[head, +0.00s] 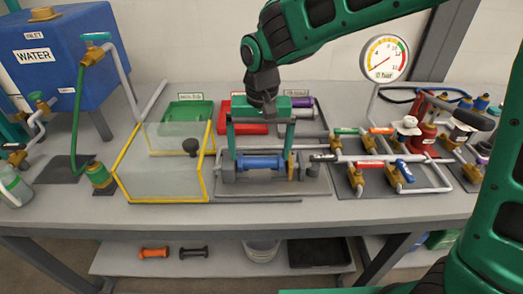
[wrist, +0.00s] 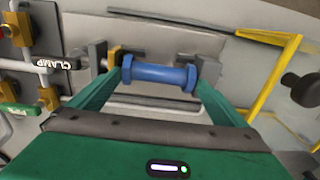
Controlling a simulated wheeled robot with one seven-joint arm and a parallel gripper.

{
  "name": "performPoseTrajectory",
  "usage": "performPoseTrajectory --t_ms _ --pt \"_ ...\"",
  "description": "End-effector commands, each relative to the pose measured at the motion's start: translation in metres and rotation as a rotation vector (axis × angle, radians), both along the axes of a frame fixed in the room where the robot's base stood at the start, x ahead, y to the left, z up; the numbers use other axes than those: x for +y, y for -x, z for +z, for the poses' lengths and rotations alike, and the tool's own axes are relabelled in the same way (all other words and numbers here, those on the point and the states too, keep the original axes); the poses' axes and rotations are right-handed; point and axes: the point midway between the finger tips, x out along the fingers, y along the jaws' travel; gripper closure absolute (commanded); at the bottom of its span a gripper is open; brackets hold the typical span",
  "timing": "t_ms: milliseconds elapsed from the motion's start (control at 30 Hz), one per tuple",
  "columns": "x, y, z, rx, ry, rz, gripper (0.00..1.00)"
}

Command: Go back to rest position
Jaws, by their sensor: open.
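My gripper (head: 261,150) hangs over the middle of the bench, its two green fingers pointing down. In the wrist view my gripper (wrist: 160,85) is open, with its fingers spread near the two ends of a blue spool-shaped piece (wrist: 158,76). That blue piece (head: 260,163) lies level between two grey end blocks of a low fixture (head: 228,172). A clamp handle marked CLAMP (wrist: 58,64) is at the fixture's side. I cannot tell whether the fingers touch the blue piece.
A yellow-framed clear guard (head: 122,190) stands left of the fixture. Valves and pipes (head: 385,160) crowd the right, below a gauge (head: 384,58). Green (head: 188,113) and red (head: 243,128) trays are behind. A blue water tank (head: 60,65) stands at the left.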

Motion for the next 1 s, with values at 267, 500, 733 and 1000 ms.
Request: performPoseTrajectory --t_ms 267,500,733,1000 --pt "-0.009 0.021 0.063 -0.055 -0.025 -0.008 0.00" --pt "-0.009 0.027 0.085 -0.072 -0.034 -0.004 0.00" --pt "-0.022 0.026 0.088 -0.075 -0.031 -0.019 0.00" --pt "-0.160 0.023 0.087 -0.075 0.015 -0.173 0.00"
